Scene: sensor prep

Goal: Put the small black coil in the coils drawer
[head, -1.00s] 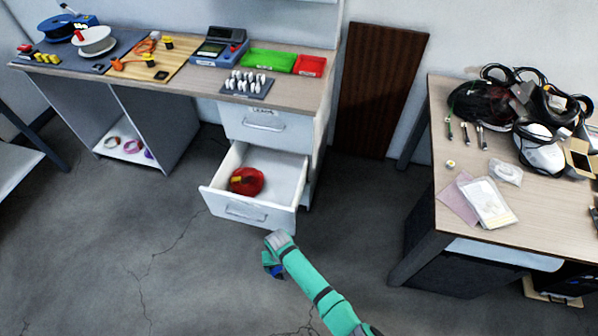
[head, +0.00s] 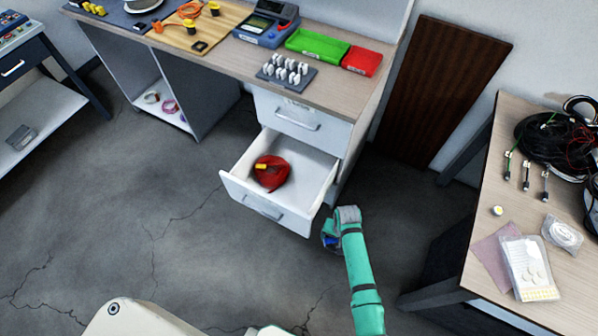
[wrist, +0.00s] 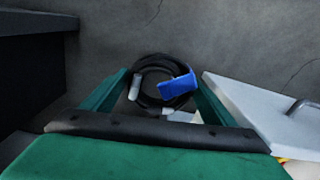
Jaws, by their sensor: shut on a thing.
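My gripper (head: 331,240) is just right of the open drawer's front corner in the head view. In the wrist view its two green fingers are shut on a small black coil (wrist: 147,70) with a blue tag. The coil hangs over the floor, and in the head view mostly only its blue tag shows. The white drawer (head: 250,203) is pulled out under the workbench and holds a red coil (head: 271,174) with a yellow tag. I cannot read any label on this drawer. Its white front also shows at the right of the wrist view (wrist: 250,110).
A closed drawer (head: 302,121) sits above the open one. The workbench (head: 225,60) holds trays, a meter and a board. A second table (head: 483,245) with cables and bags stands at the right. The floor in front of the drawer is mostly clear.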

